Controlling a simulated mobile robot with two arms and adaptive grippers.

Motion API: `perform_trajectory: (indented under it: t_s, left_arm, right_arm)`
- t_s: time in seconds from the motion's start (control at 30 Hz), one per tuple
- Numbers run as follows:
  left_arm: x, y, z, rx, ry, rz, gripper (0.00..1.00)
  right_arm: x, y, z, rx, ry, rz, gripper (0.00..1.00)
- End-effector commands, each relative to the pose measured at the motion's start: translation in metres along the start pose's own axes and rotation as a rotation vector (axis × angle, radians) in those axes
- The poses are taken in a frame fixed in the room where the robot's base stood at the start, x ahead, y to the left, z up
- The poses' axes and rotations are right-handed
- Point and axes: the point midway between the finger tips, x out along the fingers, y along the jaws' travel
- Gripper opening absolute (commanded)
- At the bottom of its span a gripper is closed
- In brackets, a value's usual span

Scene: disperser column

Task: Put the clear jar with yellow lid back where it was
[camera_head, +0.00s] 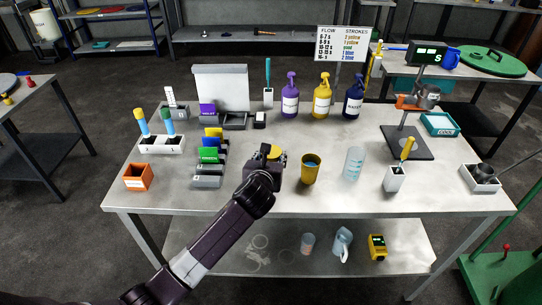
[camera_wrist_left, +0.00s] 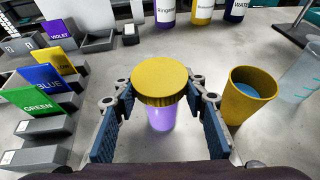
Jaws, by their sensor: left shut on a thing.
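The jar's round yellow lid (camera_head: 272,151) shows above my left gripper (camera_head: 270,165) near the middle of the table. In the left wrist view, the yellow lid (camera_wrist_left: 161,84) tops a see-through jar body (camera_wrist_left: 160,117) that looks purple. The blue-padded fingers of my left gripper (camera_wrist_left: 162,105) stand on both sides of the jar and are shut on it. The jar is upright. I cannot tell whether its base touches the table. My right gripper is in neither view.
A yellow cup (camera_head: 311,170) with blue liquid stands just right of the jar, and a clear beaker (camera_head: 353,164) farther right. Some bare tabletop (camera_head: 310,204) lies in front.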

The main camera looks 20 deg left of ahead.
Motion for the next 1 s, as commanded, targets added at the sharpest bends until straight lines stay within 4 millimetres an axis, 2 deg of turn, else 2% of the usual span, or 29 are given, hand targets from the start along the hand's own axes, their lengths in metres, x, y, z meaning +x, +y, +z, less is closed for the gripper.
perform_trajectory:
  t_s: [0.33,0.37,0.5,0.83,1.0]
  left_arm:
    - [0.001,0.0,-0.001,0.002,-0.002,0.001,0.1]
    - [0.001,0.0,-0.002,0.001,-0.002,0.001,0.41]
    - [0.001,0.0,-0.002,0.001,-0.002,0.001,0.57]
    - [0.0,0.0,0.001,-0.001,-0.003,0.0,0.57]
    - [-0.015,0.0,0.001,0.001,-0.003,0.0,0.57]
  right_arm:
    - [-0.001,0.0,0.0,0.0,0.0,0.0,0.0]
    - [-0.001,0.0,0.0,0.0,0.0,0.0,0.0]
    - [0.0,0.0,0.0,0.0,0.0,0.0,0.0]
    - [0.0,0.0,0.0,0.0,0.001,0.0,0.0]
    - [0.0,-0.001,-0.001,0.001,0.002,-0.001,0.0]
